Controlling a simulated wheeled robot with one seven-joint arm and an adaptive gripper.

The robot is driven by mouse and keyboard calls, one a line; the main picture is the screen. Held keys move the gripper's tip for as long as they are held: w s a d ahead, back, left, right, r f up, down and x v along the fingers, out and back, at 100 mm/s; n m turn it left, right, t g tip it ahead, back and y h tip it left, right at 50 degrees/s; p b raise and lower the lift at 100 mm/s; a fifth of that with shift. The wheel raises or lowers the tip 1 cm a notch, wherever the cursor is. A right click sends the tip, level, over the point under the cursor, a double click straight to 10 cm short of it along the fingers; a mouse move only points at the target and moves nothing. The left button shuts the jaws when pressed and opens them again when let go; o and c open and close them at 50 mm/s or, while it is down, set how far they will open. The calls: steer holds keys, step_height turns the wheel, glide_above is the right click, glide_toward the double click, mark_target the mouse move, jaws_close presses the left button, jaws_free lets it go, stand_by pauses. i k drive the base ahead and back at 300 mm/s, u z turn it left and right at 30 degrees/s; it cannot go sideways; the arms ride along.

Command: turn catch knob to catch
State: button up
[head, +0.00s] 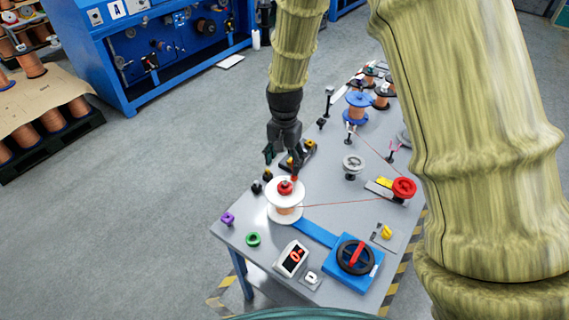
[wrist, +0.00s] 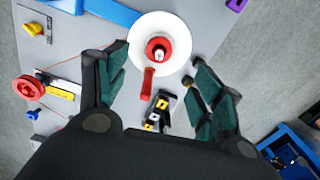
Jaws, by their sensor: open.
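My gripper (head: 283,154) points down over the table, its dark green fingers spread; they also frame the wrist view (wrist: 156,68). Nothing is between them in contact that I can see. Below is a white-flanged copper spool (head: 284,211), also in the wrist view (wrist: 138,42). On its top is a red hub (head: 285,186) with a red lever (wrist: 148,83) pointing down the wrist picture. A yellow knob (head: 387,232) sits on a grey plate at right, also at upper left in the wrist view (wrist: 32,28). No label tells which knob is the catch knob.
A small black fixture with yellow parts (wrist: 159,112) lies close to the spool. A red pulley (head: 403,188) takes the wire from the spool. A blue unit with a black dial (head: 354,257) and a counter (head: 292,258) stand at the front. Posts and spools crowd the back.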

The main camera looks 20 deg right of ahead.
mark_target(386, 234)
steer(key=k, duration=1)
